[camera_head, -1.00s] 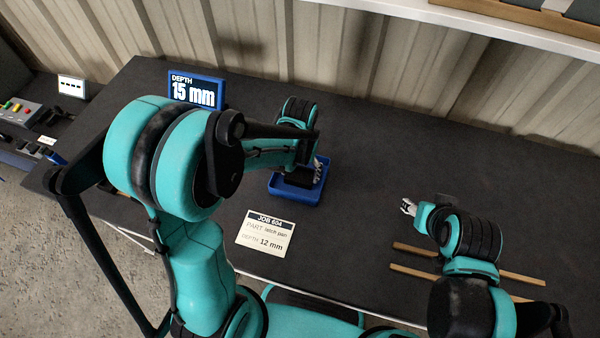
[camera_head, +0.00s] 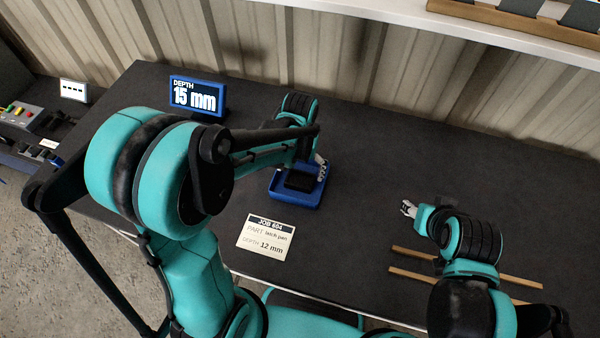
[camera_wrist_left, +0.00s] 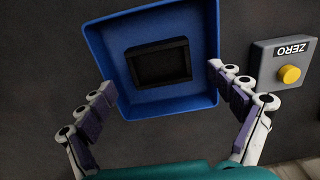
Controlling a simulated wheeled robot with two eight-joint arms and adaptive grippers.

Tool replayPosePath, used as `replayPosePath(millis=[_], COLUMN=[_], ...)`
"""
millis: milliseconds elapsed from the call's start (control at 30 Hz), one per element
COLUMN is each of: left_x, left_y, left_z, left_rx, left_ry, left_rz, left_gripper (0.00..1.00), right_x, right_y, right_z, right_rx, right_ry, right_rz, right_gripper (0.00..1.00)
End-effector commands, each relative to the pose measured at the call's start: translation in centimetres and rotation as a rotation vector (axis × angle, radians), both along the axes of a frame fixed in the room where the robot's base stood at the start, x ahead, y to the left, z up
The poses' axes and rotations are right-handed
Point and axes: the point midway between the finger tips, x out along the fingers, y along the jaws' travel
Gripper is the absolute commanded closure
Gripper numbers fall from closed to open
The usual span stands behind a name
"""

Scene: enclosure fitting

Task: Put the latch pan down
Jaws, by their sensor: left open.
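The latch pan, a black rectangular part with a raised rim (camera_wrist_left: 158,63), lies in a blue tray (camera_wrist_left: 108,62) in the left wrist view. In the head view the pan (camera_head: 299,181) and tray (camera_head: 291,201) sit on the dark table, partly behind my left arm. My left gripper (camera_wrist_left: 163,80) is open, its fingers spread either side of the tray's near part, with nothing between the pads touching the pan. In the head view only some fingers of the left gripper (camera_head: 320,170) show. My right gripper (camera_head: 408,208) is over the table at the right; its opening is too small to judge.
A depth display (camera_head: 197,96) reads 15 mm. A job card (camera_head: 265,240) reads latch pan, 12 mm. A grey ZERO box with a yellow button (camera_wrist_left: 289,74) stands right of the tray. Two wooden strips (camera_head: 410,274) lie near my right arm.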

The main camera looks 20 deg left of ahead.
Motion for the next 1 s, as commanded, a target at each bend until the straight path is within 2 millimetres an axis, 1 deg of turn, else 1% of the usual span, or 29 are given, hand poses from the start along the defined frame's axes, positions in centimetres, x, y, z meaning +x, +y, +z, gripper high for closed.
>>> replayPosePath(millis=[33,100,200,300,400,567,667,833,900,1000], left_x=[0.0,0.0,0.0,0.0,0.0,-0.4,-1.5,-4.8,-6.1,-7.9], left_y=[0.0,0.0,0.0,0.0,0.0,0.2,0.8,2.3,3.0,3.7], left_z=[1.6,3.3,5.4,7.1,8.2,9.4,10.7,13.2,14.0,14.5], left_rx=[0.0,0.0,0.0,0.0,0.0,-0.002,-0.008,-0.018,-0.02,-0.019], left_ry=[0.0,0.0,0.0,0.0,0.0,-0.019,-0.078,-0.255,-0.336,-0.44], left_rz=[0.0,0.0,0.0,0.0,0.0,0.002,0.006,0.016,0.021,0.025], left_gripper=[0.07,0.07,0.07,0.07,0.07,0.07,0.07,0.07,0.07,0.07], right_x=[0.0,0.0,0.0,0.0,0.0,0.0,0.0,0.0,0.0,0.0], right_y=[0.0,0.0,0.0,0.0,0.0,0.0,0.0,0.0,0.0,0.0], right_z=[0.8,1.4,2.0,2.5,2.8,2.9,2.9,2.8,2.8,2.8], right_rx=[0.0,0.0,0.0,0.0,0.0,0.0,0.0,0.0,0.0,0.0], right_ry=[0.0,0.0,0.0,0.0,0.0,0.0,0.0,0.0,0.0,0.0], right_rz=[0.0,0.0,0.0,0.0,0.0,0.0,0.0,0.0,0.0,0.0], right_gripper=[0.53,0.53,0.53,0.53,0.53,0.53,0.53,0.53,0.53,0.53])
